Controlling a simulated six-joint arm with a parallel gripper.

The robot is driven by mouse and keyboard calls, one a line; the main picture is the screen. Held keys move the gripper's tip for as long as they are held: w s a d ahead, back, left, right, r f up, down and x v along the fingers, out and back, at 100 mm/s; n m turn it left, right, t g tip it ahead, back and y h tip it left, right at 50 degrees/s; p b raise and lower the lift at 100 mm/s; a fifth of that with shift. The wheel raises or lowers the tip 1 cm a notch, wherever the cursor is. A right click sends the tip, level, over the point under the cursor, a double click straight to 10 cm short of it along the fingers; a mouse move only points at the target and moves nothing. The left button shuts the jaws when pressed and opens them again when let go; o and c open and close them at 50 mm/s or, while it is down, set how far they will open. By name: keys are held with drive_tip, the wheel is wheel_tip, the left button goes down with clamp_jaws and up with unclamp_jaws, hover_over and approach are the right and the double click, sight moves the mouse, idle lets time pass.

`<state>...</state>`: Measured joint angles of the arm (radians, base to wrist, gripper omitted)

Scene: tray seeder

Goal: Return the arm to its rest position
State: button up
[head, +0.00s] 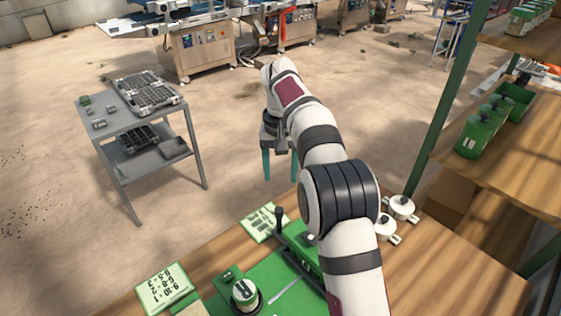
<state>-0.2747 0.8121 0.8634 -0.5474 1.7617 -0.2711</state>
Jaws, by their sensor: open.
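My arm reaches up and away from the wooden bench, over its far edge. My gripper (280,166) hangs at the arm's end with its two greenish fingers pointing down and apart. It is open and nothing shows between the fingers. It is beyond the bench (428,283), with the sandy floor behind it in the picture. The arm hides part of the bench and of the green mat.
A green mat (213,303) bears a round container marked R (244,294) and a dark lever device (298,250). Two white lidded pots (401,207) (385,227) stand right of my arm. A green-posted shelf (452,90) rises at right. A grey cart (160,167) stands at left.

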wheel_tip(320, 180, up, 4)
drive_tip(key=shift+f, duration=0.15)
idle(0.3)
drive_tip(key=s+d+r+m, duration=0.1)
drive_tip(key=s+d+r, duration=0.25)
drive_tip(key=s, duration=0.45)
drive_tip(key=s+d+r+m, duration=0.1)
drive_tip(key=s+d+r, duration=0.1)
drive_tip(key=s+d, duration=0.5)
drive_tip(key=s+f+m+y, duration=0.1)
drive_tip(key=s+f, duration=0.3)
drive_tip(key=s, duration=0.7)
drive_tip(key=s+f+m, duration=0.2)
drive_tip(key=s+f, duration=0.3)
drive_tip(key=s, duration=0.6)
drive_tip(key=shift+s+f+m+y, duration=0.2)
drive_tip(key=shift+m+y, duration=0.1)
drive_tip(key=shift+y, duration=0.1)
drive_tip(key=shift+w+d, duration=0.1)
